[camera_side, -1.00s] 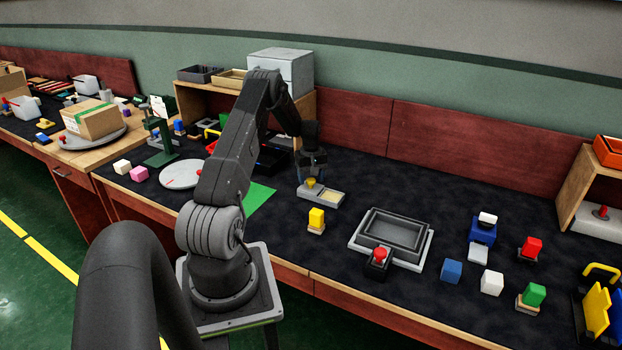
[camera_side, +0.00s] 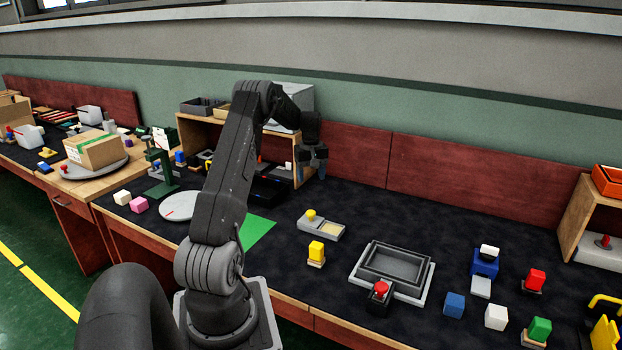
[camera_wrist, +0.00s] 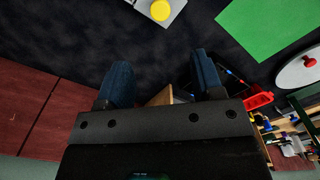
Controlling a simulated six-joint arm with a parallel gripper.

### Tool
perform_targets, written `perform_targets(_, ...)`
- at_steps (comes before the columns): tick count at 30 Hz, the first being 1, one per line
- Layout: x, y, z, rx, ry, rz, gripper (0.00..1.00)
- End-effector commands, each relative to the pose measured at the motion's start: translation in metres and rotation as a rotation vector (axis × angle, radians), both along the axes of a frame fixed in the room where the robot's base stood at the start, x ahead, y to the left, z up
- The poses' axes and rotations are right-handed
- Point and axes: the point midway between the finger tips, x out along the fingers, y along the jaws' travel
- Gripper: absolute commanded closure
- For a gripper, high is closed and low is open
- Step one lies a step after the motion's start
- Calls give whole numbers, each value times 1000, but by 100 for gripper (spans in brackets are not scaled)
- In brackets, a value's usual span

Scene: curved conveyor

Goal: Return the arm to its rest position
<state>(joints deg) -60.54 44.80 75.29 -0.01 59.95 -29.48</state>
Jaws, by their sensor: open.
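My gripper (camera_side: 312,173) hangs fingers down above the black mat (camera_side: 375,215), in front of the red back panel. Its two blue fingers stand apart with nothing between them; the wrist view also shows the open gripper (camera_wrist: 165,82). A light grey block with a yellow knob (camera_side: 311,214) lies on the mat below my gripper. The yellow knob shows at the top of the wrist view (camera_wrist: 160,9), clear of the fingers.
A grey tray (camera_side: 397,262) and a red button (camera_side: 380,287) are to the right. A wooden shelf (camera_side: 187,128) stands behind my arm. A green sheet (camera_side: 257,231) lies flat at left.

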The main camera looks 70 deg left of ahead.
Motion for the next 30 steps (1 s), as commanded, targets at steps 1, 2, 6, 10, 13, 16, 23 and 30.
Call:
perform_targets(1, 0, 0, 0, 0, 0, 0, 39)
perform_targets(2, 0, 0, 0, 0, 0, 0, 39)
perform_targets(6, 0, 0, 0, 1, 0, 0, 39)
perform_targets(10, 4, -4, 4, 5, -3, -12, 39)
perform_targets(13, 18, -23, 23, 24, -14, -72, 39)
perform_targets(16, 39, -64, 56, 56, -34, -187, 39)
perform_targets(23, 66, -199, 135, 144, -100, -536, 39)
perform_targets(30, 36, -334, 182, 232, -186, -897, 39)
